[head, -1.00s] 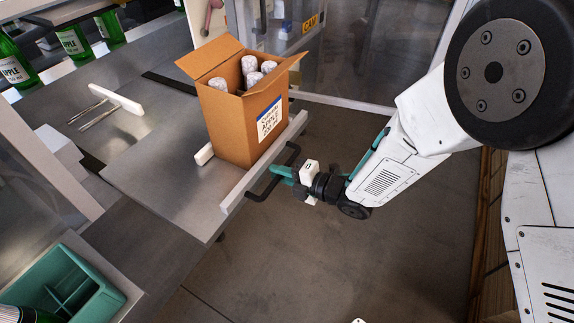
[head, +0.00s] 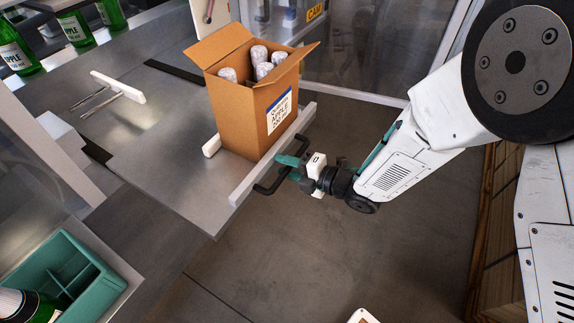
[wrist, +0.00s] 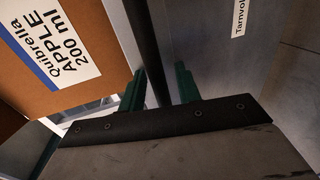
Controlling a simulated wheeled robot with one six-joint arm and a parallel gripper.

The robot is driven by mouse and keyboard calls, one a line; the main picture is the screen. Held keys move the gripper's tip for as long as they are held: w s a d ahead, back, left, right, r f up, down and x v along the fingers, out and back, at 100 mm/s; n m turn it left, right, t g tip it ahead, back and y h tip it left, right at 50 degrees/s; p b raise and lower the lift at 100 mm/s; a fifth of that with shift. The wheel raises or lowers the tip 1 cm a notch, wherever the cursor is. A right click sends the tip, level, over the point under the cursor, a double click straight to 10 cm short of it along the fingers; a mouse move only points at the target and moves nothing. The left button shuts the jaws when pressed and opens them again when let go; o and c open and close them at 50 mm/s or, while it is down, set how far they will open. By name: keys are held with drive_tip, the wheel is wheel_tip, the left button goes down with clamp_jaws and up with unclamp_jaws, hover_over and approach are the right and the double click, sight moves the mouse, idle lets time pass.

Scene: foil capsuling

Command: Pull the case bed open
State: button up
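The case bed (head: 190,190) is a flat metal plate with a pale front rail (head: 240,187), jutting out from the workbench over the floor. A black bar handle (head: 264,189) is fixed to the rail. My gripper (head: 287,167) is at the handle. In the wrist view the black handle (wrist: 150,50) runs between its two green fingers (wrist: 160,88), with a gap visible beside it, so the fingers look open around it. An open cardboard case (head: 235,115) labelled Apple stands upright on the bed behind the rail, holding several pale-topped bottles.
A white stop (head: 211,146) sits beside the case on the bed. Several green bottles (head: 75,30) stand at the back left. A teal crate (head: 95,292) is at the lower left. The floor (head: 290,250) in front of the bed is clear.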

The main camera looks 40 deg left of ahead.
drive_tip(key=shift+w, duration=0.1)
drive_tip(key=v, duration=0.7)
drive_tip(key=shift+d, duration=0.35)
drive_tip(key=shift+r, duration=0.1)
